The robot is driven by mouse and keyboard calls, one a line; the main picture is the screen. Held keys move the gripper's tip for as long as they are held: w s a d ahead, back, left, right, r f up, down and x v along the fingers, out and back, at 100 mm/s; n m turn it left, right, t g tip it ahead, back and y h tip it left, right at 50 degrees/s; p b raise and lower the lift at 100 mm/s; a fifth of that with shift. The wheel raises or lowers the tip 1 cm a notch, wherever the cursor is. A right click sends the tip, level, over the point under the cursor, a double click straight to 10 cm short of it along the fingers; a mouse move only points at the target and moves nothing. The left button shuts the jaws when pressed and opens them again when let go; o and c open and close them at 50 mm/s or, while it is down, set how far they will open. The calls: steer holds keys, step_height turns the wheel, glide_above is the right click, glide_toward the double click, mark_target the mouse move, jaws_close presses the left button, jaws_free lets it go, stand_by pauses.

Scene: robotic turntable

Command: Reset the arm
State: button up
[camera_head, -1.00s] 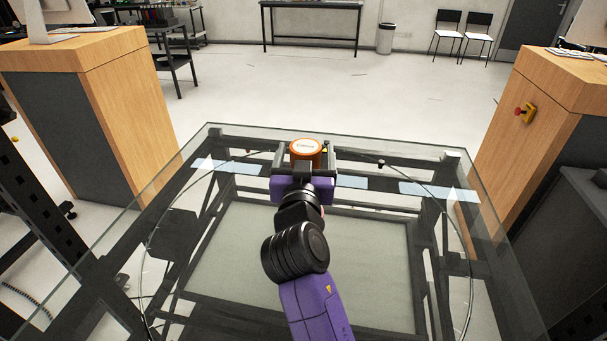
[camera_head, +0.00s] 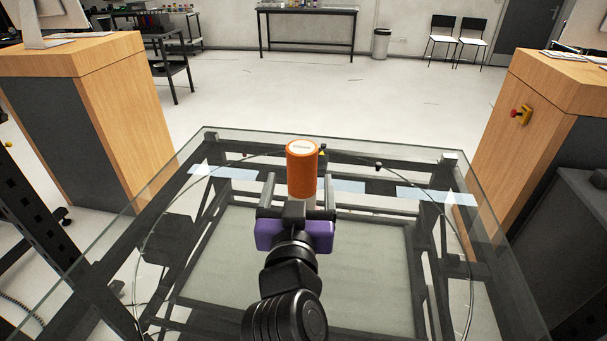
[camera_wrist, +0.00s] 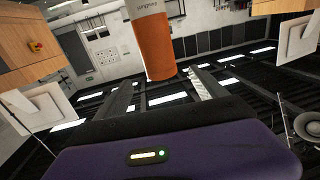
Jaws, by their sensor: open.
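My gripper (camera_head: 297,198) is over the glass table in the head view, its two fingers spread apart. An orange cylinder (camera_head: 302,172) with a pale lettered top stands upright on the far part of the glass, just beyond the gripper. In the wrist view the cylinder (camera_wrist: 153,45) shows past the fingertips, near the line between them, and the space between the fingers (camera_wrist: 160,95) is empty. The gripper's fingers hide nothing of the cylinder's top, but its foot is partly covered in the head view.
The glass table (camera_head: 400,150) has a dark frame beneath and pale strips near its far edge. Wooden cabinets (camera_head: 140,90) flank it left and right; the right one bears a red button (camera_head: 518,114). The glass on either side of my arm is clear.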

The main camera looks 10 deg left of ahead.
steer(key=s+a+r+n+t+y, duration=0.1)
steer(key=s+a+r+n+y, duration=0.1)
steer(key=s+n+y, duration=0.25)
steer(key=s+d+f+m+g+h, duration=0.1)
steer(key=s+d+f+h, duration=0.1)
steer(key=s+d+f, duration=0.4)
steer(key=s+d+f+m+g+h, duration=0.1)
steer(key=s+d+f, duration=0.5)
steer(key=s+d, duration=0.7)
steer(key=s+d+f+m+g+h, duration=0.2)
steer(key=s+d+f, duration=0.4)
steer(key=s, duration=1.2)
steer(key=shift+s+d+m+h, duration=0.1)
steer(key=shift+d+m+h, duration=0.25)
steer(key=shift+d, duration=0.75)
steer(key=shift+d+m+h, duration=0.2)
steer(key=shift+d+m, duration=0.2)
steer(key=shift+d, duration=0.7)
